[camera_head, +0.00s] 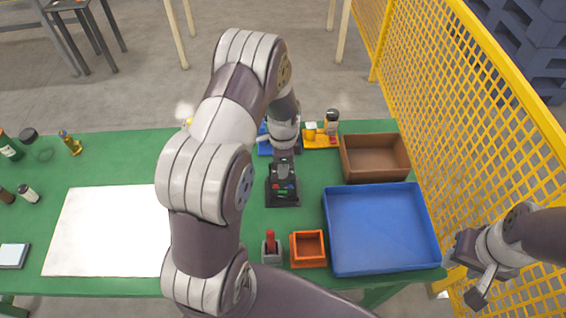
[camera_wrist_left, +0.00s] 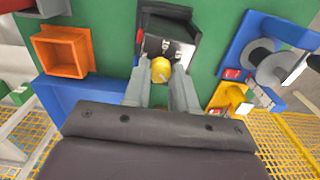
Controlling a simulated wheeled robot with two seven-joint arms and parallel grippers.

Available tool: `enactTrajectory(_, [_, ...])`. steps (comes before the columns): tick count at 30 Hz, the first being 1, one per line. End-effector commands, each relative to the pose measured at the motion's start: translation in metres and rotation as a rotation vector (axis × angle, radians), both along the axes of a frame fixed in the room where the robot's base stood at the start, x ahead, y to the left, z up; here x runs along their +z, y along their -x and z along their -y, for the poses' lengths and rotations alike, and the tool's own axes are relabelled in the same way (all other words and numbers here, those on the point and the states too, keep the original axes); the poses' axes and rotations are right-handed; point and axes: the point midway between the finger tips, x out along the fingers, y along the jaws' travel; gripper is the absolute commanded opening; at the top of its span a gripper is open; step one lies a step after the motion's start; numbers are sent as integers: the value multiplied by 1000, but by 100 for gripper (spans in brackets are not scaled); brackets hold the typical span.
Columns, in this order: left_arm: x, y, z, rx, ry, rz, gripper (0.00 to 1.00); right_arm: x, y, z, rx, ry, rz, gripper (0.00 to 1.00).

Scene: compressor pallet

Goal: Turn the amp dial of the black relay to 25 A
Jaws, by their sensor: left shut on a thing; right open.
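The black relay (camera_head: 283,197) stands on the green table near the middle in the head view, below my left arm. The left wrist view shows its black body (camera_wrist_left: 168,19) and a yellow dial (camera_wrist_left: 161,69) on its near face. My left gripper (camera_wrist_left: 161,72) is shut on the yellow dial, one finger on each side. In the head view the left gripper (camera_head: 284,171) points down at the relay and partly covers it. The dial's setting cannot be read. My right gripper (camera_head: 474,276) is open and empty, off the table's right end.
A blue tray (camera_head: 380,230), a brown tray (camera_head: 375,160) and an orange bin (camera_head: 308,262) stand right of the relay. A grey block with a red top (camera_head: 271,247) is in front. A white sheet (camera_head: 105,230) lies left. A yellow mesh fence (camera_head: 455,110) borders the right side.

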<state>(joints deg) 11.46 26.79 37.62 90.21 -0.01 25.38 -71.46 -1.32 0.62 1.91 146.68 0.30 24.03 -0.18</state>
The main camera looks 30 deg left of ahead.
Motion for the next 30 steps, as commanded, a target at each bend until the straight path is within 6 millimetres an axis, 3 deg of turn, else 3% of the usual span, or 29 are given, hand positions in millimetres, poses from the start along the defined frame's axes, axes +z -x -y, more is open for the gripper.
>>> enactTrajectory(10, [1, -1, 0, -143, 0, 2, 0, 0, 0, 0, 0, 0, 0, 43])
enactTrajectory(27, [1, -1, 0, -172, -1, 2, 0, 0, 0, 0, 0, 0, 0, 43])
enactTrajectory(28, [1, -1, 0, -172, -1, 2, 33, 0, 0, 0, 0, 0, 0, 43])
enactTrajectory(30, [1, -1, 0, -171, -1, 2, 53, 0, 0, 0, 0, 0, 0, 43])
